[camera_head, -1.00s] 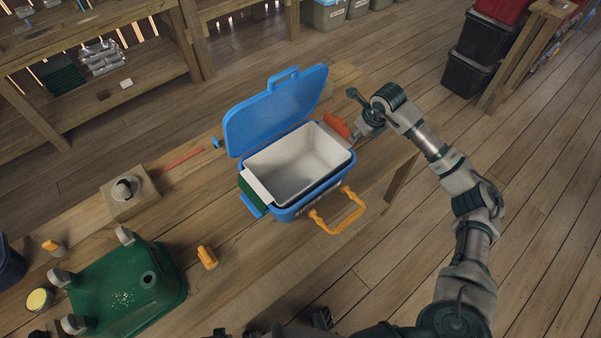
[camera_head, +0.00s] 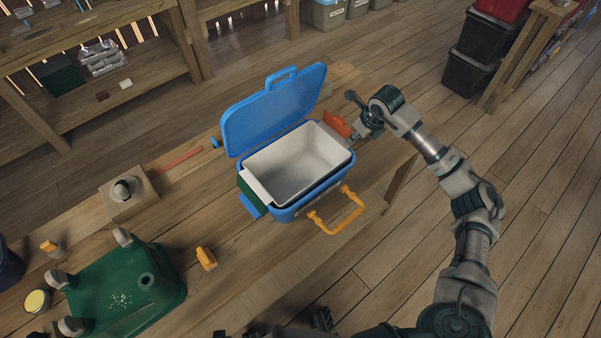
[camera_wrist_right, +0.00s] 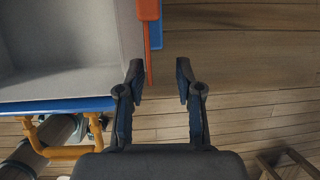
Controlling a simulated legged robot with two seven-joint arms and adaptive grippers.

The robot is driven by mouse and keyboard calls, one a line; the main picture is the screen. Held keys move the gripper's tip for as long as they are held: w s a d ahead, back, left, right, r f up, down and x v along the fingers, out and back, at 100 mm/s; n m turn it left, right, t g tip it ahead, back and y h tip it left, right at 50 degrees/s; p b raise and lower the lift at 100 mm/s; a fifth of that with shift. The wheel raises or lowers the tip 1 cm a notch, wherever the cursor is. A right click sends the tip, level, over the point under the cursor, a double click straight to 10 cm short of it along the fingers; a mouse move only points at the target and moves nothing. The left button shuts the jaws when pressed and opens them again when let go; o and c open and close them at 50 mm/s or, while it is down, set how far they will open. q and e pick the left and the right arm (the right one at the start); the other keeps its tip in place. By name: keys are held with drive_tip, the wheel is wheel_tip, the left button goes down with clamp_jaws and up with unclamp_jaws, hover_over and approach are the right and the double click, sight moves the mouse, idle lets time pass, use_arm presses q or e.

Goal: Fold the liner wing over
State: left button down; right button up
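A blue bin (camera_head: 285,211) stands on the bench with its blue lid (camera_head: 275,112) open at the back. A pale grey-white liner (camera_head: 298,165) sits inside it. An orange flap (camera_head: 336,124) stands up at the bin's right side. In the right wrist view, the flap (camera_wrist_right: 148,45) is a thin orange edge beside the liner wall. My right gripper (camera_wrist_right: 160,75) is open, and the flap's near end shows between its fingers, closer to the left one; contact cannot be told. Dark parts at the bottom edge of the head view may be my left gripper (camera_head: 320,318).
An orange handle (camera_head: 340,215) sticks out from the bin's front. A green tub (camera_head: 120,285), a wooden block (camera_head: 128,197) and an orange-topped piece (camera_head: 206,258) are on the bench to the left. The bench's right edge is near my right arm.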

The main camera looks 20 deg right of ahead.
drive_tip(key=shift+a, duration=0.95)
drive_tip(key=shift+d+f, duration=0.15)
use_arm(q)
drive_tip(key=shift+a+f, duration=0.15)
drive_tip(key=shift+a, duration=0.35)
use_arm(e)
drive_tip(key=shift+d, duration=0.15)
